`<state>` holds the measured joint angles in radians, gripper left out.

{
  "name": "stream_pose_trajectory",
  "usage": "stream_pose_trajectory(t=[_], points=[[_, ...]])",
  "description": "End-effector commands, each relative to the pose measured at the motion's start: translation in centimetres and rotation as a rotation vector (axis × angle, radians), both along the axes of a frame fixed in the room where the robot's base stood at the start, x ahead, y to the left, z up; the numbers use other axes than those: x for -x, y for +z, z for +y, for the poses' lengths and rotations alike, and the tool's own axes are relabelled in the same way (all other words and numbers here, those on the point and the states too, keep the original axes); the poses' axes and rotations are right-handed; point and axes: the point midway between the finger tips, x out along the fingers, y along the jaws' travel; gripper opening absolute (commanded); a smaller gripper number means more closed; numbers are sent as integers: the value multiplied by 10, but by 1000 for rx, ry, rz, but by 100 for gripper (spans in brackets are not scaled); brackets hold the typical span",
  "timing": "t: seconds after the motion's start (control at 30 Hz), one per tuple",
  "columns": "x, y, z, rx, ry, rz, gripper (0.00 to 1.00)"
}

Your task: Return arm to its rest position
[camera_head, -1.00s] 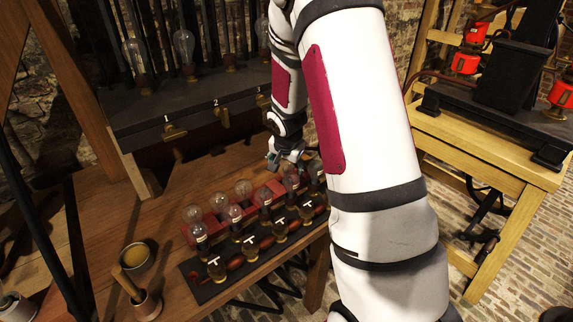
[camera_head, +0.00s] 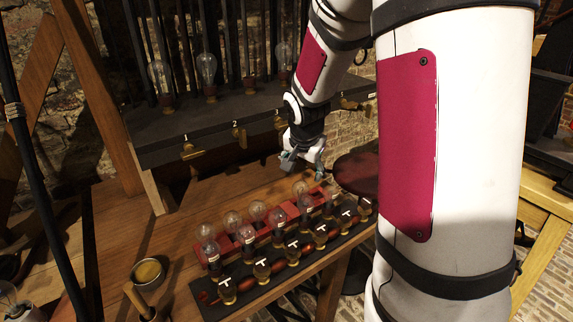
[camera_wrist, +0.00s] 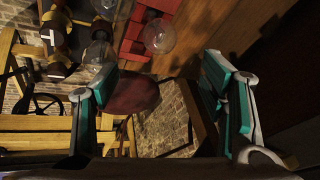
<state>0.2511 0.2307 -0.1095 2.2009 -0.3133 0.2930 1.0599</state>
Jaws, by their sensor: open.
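The wrist view shows part of the red rack (camera_wrist: 133,38) and a glass bulb (camera_wrist: 159,36).
A dark shelf (camera_head: 165,128) with numbered brass latches and upright glass bulbs stands behind the bench. A round dark red seat (camera_head: 357,172) is right of my gripper. A bowl (camera_head: 148,273) sits at the bench's left. A yellow wooden stand (camera_head: 545,215) is at far right.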

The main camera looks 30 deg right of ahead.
Motion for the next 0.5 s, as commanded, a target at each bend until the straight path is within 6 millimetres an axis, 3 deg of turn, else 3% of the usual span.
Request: stream_pose_trajectory(t=[0.27, 0.37, 0.5], points=[[2, 5, 4, 2, 10, 0, 66], [10, 20, 15, 11, 56, 7, 66], [36, 55, 45, 40, 188, 30, 66]])
